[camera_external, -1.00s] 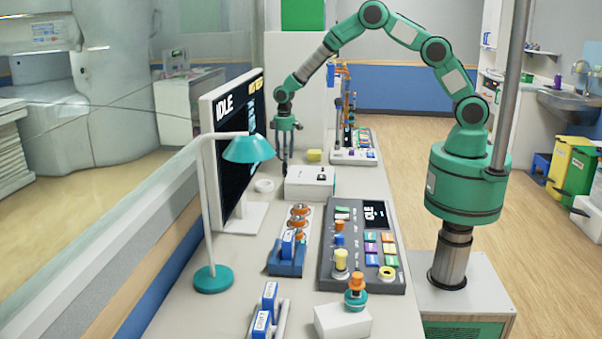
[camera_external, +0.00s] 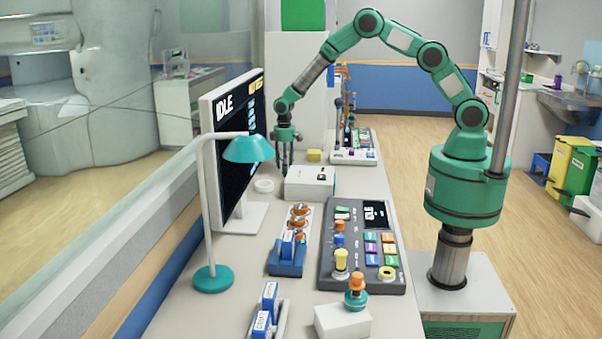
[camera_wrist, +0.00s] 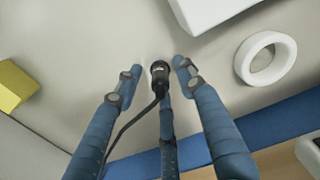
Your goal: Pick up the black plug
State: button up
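The black plug (camera_wrist: 160,72) is in the upper middle of the wrist view, with a dark cable running from it down and to the left. My gripper (camera_wrist: 157,75) has three blue fingers spread apart around the plug. One fingertip is left of it, one is right of it, and one finger lies below it in the picture. Clear gaps show between the plug and the left and right fingertips. In the external view my gripper (camera_external: 284,168) points down low over the far part of the desk, beside the monitor. I cannot make out the plug clearly there.
A white ring (camera_wrist: 266,58) and a white box (camera_wrist: 215,8) lie to the right in the wrist view. A yellow block (camera_wrist: 14,86) is at left. In the external view the monitor (camera_external: 236,150) stands close left of my gripper, and the control panel (camera_external: 362,245) is nearer the camera.

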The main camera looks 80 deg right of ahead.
grip_shut()
jog(key=shift+r, duration=0.1)
jog(key=shift+r+p, duration=0.85)
jog(key=shift+r, duration=4.1)
